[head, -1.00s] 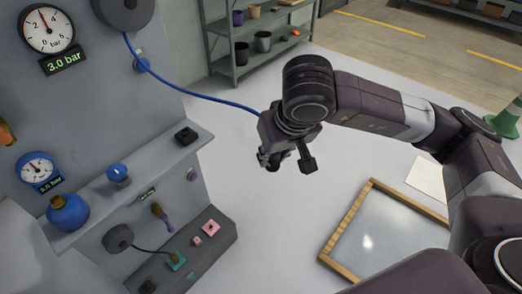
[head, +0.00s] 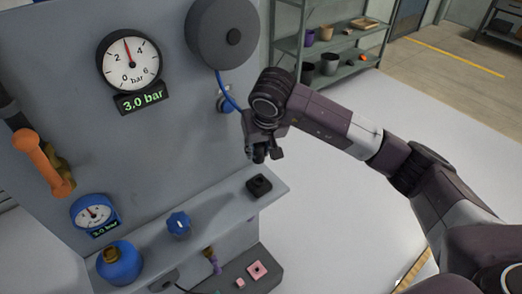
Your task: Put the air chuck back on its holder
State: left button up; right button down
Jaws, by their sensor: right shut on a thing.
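My right gripper (head: 264,154) is shut on the air chuck, in front of the grey panel. It is above and close to the far right end of the panel's shelf. The chuck is mostly hidden by the fingers. A blue hose (head: 228,94) runs from the dark round reel (head: 222,32) down to the gripper. A blue and grey fitting (head: 224,104) is on the panel behind the hose. A small black block (head: 259,186) with a recess sits on the shelf below the gripper. I cannot tell which of these is the holder. My left gripper is out of view.
A large gauge (head: 129,61), a small blue gauge (head: 94,213) and an orange-handled tool (head: 42,160) are on the panel. Open floor lies right of it.

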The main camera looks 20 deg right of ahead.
aim_at(260, 163)
jog(key=shift+s+f, duration=0.2)
jog(key=shift+f, duration=0.1)
jog(key=shift+f+b, duration=0.55)
jog(key=shift+f, duration=0.05)
notch_tip(260, 163, down, 3)
jog(key=shift+r+b, duration=0.15)
jog(key=shift+b, duration=0.5)
jog(key=shift+f+b, duration=0.75)
jog(key=shift+f, duration=0.1)
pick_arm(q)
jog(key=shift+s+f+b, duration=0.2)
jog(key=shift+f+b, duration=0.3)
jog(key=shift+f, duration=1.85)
pick_arm(e)
jog(key=shift+w+f, duration=0.1)
jog(key=shift+f, duration=0.5)
pick_arm(q)
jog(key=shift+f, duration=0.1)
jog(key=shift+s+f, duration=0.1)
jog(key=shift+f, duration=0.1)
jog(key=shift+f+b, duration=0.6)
jog(key=shift+b, duration=0.25)
